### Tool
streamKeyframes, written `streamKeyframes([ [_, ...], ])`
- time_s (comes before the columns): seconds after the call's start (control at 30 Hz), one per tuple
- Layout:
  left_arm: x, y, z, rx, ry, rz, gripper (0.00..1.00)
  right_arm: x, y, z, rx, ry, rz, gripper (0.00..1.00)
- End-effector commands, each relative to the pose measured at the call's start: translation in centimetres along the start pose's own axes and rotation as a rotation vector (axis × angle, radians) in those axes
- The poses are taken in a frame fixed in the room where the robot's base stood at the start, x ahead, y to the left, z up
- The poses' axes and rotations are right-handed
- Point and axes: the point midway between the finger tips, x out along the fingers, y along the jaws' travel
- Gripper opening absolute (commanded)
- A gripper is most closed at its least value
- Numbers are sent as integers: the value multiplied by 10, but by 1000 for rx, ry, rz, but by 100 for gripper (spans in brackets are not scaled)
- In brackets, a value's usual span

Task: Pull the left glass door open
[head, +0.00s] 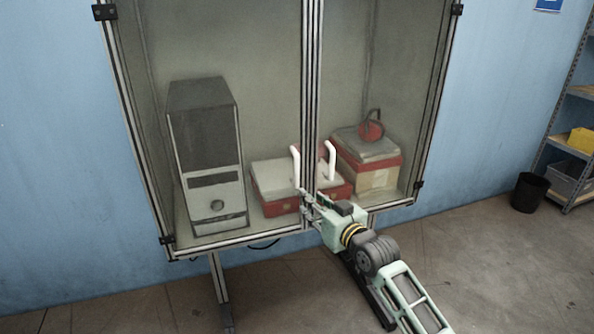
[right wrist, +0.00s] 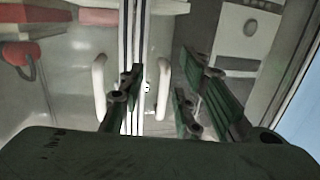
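The left glass door (head: 220,55) of the framed cabinet is closed, its edge against the middle posts. Its white bar handle (head: 295,166) stands upright at that edge. My right gripper (head: 307,201) is at the lower end of this handle. In the right wrist view, where the scene appears upside down, my right gripper (right wrist: 161,78) is open. The left door's handle (right wrist: 163,90) shows between its fingers; I cannot tell whether they touch it. My left gripper is not in view.
The right door's handle (head: 330,160) is close beside. Behind the glass are a computer tower (head: 207,150), red-and-white boxes (head: 283,183) and red headphones (head: 371,129). A black bin (head: 529,193) and shelving (head: 565,120) stand at the right. The floor in front is clear.

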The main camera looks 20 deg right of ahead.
Motion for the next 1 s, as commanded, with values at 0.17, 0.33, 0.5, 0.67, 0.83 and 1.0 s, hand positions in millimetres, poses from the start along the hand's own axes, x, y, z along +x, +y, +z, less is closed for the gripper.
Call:
streamKeyframes([
  [0.17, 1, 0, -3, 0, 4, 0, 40, -3, -9, -60, -13, 92, -33, 31],
  [0.33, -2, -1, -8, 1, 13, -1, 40, 12, -10, -68, -12, 100, -35, 31],
  [0.5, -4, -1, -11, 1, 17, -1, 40, 38, -12, -71, -11, 100, -36, 31],
  [0.67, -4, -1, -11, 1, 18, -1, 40, 59, -12, -72, -13, 99, -35, 31],
  [0.83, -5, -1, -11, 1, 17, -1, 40, 70, -13, -72, -13, 99, -36, 31],
  [1.0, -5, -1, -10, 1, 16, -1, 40, 72, -13, -72, -13, 98, -35, 31],
])
